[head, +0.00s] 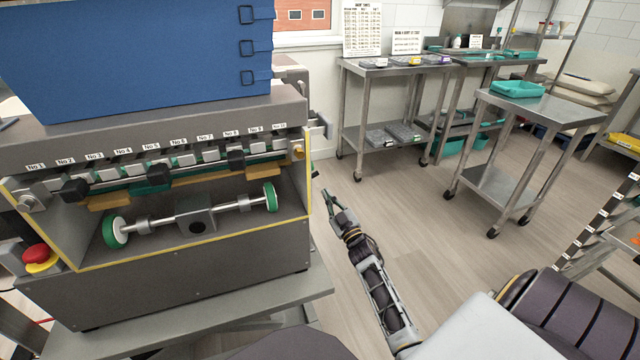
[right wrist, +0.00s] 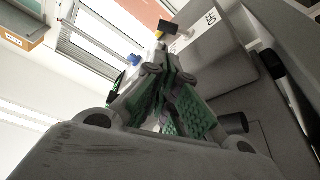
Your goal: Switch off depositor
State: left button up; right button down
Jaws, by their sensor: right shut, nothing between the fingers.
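The depositor (head: 190,255) is the grey machine at the left of the head view, with a blue hopper (head: 130,60) on top and a row of numbered nozzles. My right gripper (head: 327,198) is just right of its right side, shut and empty. In the right wrist view, its green-padded fingers (right wrist: 172,62) point toward a grey box (right wrist: 215,50). A dark knob or lever (right wrist: 168,27) shows beyond the fingertips; contact cannot be told. My left gripper is out of view.
A red stop button (head: 37,254) on a yellow base is at the depositor's left front. Steel tables (head: 395,66) stand along the back wall, and a steel cart (head: 540,108) bears a teal tray (head: 517,89). The floor (head: 400,200) right of my gripper is clear.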

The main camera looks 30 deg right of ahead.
aim_at(316, 175)
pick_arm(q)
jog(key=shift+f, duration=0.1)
pick_arm(e)
jog(key=shift+w, duration=0.15)
jog(key=shift+b+x, duration=1.4)
jog(key=shift+x, duration=3.4)
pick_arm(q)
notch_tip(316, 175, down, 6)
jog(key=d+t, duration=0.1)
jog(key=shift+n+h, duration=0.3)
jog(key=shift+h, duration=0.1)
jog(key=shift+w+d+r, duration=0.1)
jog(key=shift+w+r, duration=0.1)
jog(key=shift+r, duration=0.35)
pick_arm(e)
jog(key=shift+d+m, duration=0.1)
jog(key=shift+m, duration=0.3)
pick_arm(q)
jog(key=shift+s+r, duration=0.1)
pick_arm(e)
jog(key=shift+d+f+m+h, duration=0.15)
jog(key=shift+m+h, duration=0.25)
jog(key=shift+m, duration=0.2)
